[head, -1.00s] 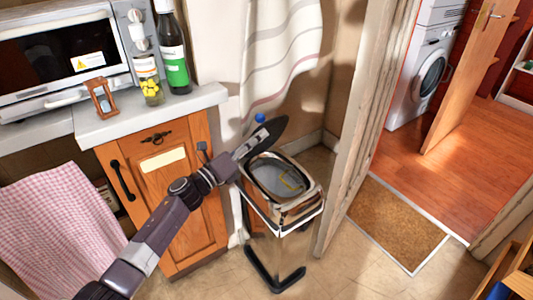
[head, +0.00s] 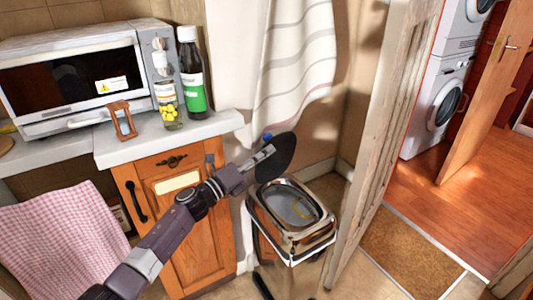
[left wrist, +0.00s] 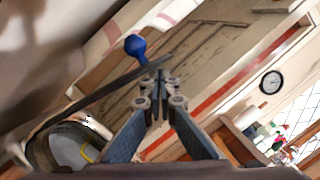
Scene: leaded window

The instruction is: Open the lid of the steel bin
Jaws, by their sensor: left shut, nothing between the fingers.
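The steel bin (head: 310,240) stands on the floor between the wooden cabinet and the door frame. Its shiny rim surrounds a grey oval area with a yellow line. A dark oval panel (head: 280,158), which looks like the bin's lid, stands raised at the bin's back edge. My left gripper (head: 269,149) is shut and empty, with its tips against or just beside this panel; contact is unclear. In the left wrist view the bin (left wrist: 62,145) is at lower left, the panel (left wrist: 95,92) shows nearly edge-on, and the closed fingertips (left wrist: 162,80) are near its end. My right gripper is out of view.
A small blue ball-like thing (head: 267,136) shows behind the panel. A wooden cabinet (head: 185,225) with bottles on its counter is left of the bin. A curtain (head: 290,60) hangs behind, and the door frame (head: 365,150) stands close on the right.

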